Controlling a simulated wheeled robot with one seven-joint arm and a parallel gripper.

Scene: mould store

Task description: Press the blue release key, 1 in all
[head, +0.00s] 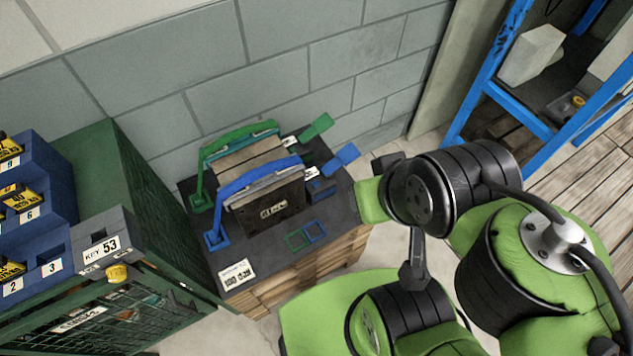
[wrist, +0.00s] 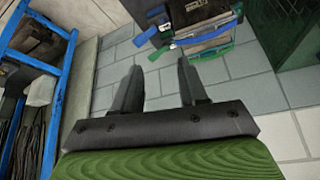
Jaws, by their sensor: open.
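The blue release key (head: 341,158) is a flat blue paddle at the right end of the blue clamp bar (head: 252,179), on a dark-topped stand against the wall. A similar green key (head: 317,126) sits behind it, by the green clamp bar (head: 237,136). In the wrist view, the blue key (wrist: 146,37) and green key (wrist: 160,53) lie beyond the fingertips, near the top. My gripper (wrist: 158,62) is open and empty, its two dark fingers apart and touching nothing. In the head view my arm hides most of the gripper.
The bars span a dark block with stacked plates on the stand (head: 240,300). Blue and green square outlines mark its top. A green cabinet (head: 84,160) with blue key bins (head: 40,235) stands at left. A blue rack (head: 490,75) is at right. The block wall is close behind.

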